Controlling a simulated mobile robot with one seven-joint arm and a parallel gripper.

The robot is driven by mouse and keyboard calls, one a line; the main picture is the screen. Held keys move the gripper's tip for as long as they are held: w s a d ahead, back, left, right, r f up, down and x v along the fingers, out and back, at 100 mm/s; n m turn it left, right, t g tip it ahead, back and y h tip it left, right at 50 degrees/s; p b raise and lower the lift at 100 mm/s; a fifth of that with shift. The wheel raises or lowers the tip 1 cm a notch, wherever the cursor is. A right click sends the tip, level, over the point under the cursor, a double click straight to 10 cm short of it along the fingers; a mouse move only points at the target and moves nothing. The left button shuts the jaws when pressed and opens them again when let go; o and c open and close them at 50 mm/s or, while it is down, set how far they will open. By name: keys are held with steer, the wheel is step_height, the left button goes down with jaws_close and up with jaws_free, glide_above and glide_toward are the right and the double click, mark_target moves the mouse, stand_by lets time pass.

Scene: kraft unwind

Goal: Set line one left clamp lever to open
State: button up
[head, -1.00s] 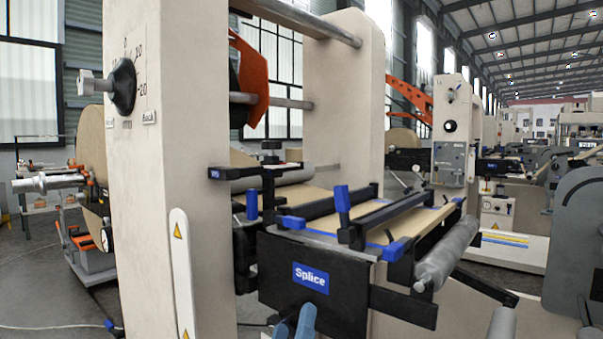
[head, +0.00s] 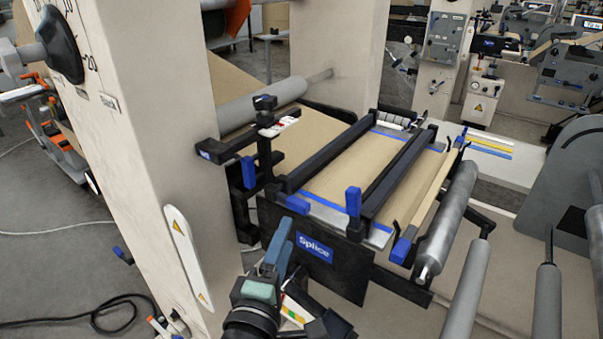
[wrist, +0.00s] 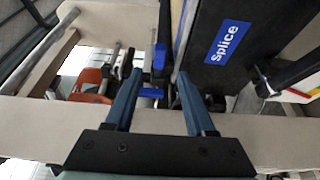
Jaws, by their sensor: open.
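The black splice unit with its blue Splice sign (head: 315,246) stands at the centre of the head view. Two black clamp bars cross its table. At the near end of the left bar (head: 325,152) a blue lever (head: 297,204) lies low. At the near end of the right bar (head: 398,172) another blue lever (head: 353,200) stands upright. My gripper (head: 283,233) is open and empty, in front of the panel's left part and just below the low lever. In the wrist view, blue parts (wrist: 159,62) show between and beyond the fingertips; which lever they belong to I cannot tell.
A cream frame column (head: 150,150) stands close on the left. A black bracket with a blue handle (head: 248,172) sticks out beside it. Grey rollers (head: 448,220) lie to the right. Brown web (head: 350,180) runs over the table.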

steer(key=p+x, duration=0.1)
steer(key=x, duration=1.1)
steer(key=shift+w+d, duration=0.2)
steer(key=shift+w, duration=0.1)
steer(key=shift+c, duration=0.3)
jaws_close()
stand_by(0.7)
